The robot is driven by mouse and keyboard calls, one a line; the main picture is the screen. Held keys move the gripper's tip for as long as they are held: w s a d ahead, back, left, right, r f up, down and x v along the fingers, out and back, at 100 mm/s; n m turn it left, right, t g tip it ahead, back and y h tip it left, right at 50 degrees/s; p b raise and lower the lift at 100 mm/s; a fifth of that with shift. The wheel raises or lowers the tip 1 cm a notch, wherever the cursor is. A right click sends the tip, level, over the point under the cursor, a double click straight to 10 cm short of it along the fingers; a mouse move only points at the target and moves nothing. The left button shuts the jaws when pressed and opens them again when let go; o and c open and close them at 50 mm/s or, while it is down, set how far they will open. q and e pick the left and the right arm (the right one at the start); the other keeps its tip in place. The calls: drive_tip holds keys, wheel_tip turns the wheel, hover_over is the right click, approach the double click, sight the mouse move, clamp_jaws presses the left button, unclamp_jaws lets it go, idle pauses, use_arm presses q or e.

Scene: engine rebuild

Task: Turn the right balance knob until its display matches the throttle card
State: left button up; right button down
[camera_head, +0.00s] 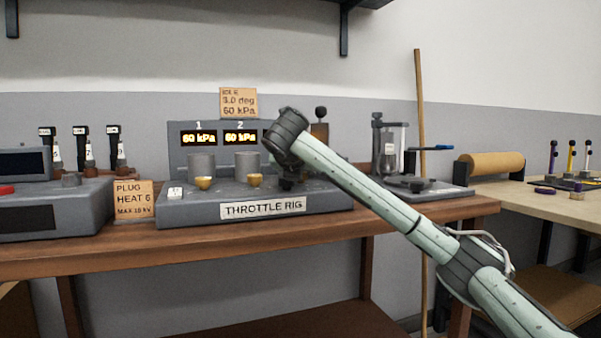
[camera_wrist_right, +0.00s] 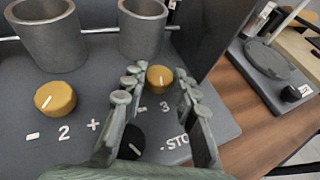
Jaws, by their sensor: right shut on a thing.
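The right balance knob (camera_wrist_right: 160,78), a yellow knob marked 3 with a pale pointer line, sits on the rig's deck. My right gripper (camera_wrist_right: 158,77) is shut on it, one finger on each side; a thin gap seems to show beside the knob. In the head view the right gripper (camera_head: 288,180) is dark and partly hidden by its wrist. The throttle card (camera_head: 239,102) above the rig reads 3.0 deg and 60 kPa. Display 1 (camera_head: 198,138) and display 2 (camera_head: 240,138) both read 60 kPa. Display 3 is hidden behind my right arm. My left gripper is out of view.
The throttle rig (camera_head: 190,215) stands on a wooden bench. A black knob (camera_wrist_right: 132,140) lies between my fingers, nearer the palm. A glass-jar device (camera_head: 392,145) stands to the right.

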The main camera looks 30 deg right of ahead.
drive_tip(key=c, duration=1.2)
unclamp_jaws()
drive_tip(key=v, duration=1.2)
